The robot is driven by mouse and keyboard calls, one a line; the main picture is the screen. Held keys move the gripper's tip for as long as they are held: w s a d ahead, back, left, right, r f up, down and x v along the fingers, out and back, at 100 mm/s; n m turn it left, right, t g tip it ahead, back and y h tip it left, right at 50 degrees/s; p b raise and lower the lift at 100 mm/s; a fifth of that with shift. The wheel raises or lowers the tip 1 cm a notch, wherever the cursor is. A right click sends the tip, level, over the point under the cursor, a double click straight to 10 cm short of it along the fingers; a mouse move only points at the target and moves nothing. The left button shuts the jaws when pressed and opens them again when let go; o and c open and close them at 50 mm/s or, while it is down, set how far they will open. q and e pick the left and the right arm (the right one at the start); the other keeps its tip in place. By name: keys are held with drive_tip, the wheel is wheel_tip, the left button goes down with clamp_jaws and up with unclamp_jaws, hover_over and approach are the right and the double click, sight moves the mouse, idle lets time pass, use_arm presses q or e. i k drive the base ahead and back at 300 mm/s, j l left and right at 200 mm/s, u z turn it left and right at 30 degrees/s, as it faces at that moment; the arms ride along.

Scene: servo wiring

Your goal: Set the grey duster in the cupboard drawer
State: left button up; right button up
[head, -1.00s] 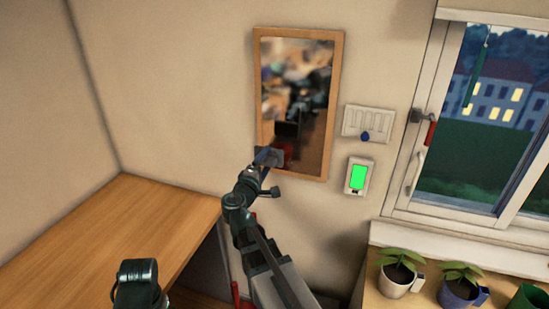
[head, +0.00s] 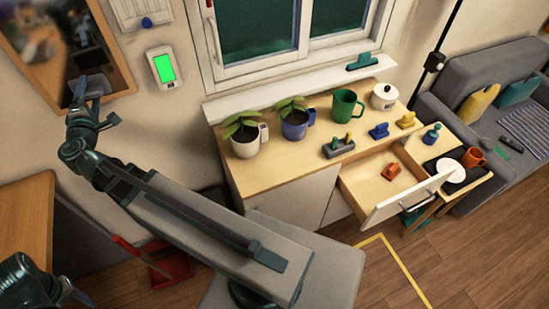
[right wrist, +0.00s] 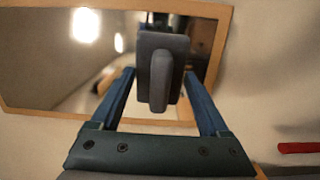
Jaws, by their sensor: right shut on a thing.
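The grey duster (right wrist: 160,78) is between the blue fingers of my right gripper (right wrist: 158,85) in the right wrist view, with the mirror behind it. In the head view my right gripper (head: 90,88) is at the upper left, in front of the mirror's lower part, shut on the duster. The cupboard (head: 290,195) stands under the window, well to the right of the gripper. Its drawer (head: 392,208) is pulled open and holds a small orange object (head: 391,171). A dark part of my left arm shows at the lower left; its fingers do not show.
The wood-framed mirror (head: 122,84) is close to the right gripper. Two potted plants, a green mug (head: 346,106) and a white lidded pot (head: 384,97) stand on the cupboard top with small coloured items. A side table (head: 474,182) and a grey sofa (head: 465,82) are at the right.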

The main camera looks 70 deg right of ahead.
sight(383, 189)
drive_tip(key=z, duration=2.7)
drive_tip(key=i+l, duration=0.2)
drive_tip(key=l, duration=0.15)
drive_tip(key=i+l, duration=0.2)
drive_tip(key=l, duration=0.15)
drive_tip(key=i+l, duration=0.25)
drive_tip(key=l, duration=0.05)
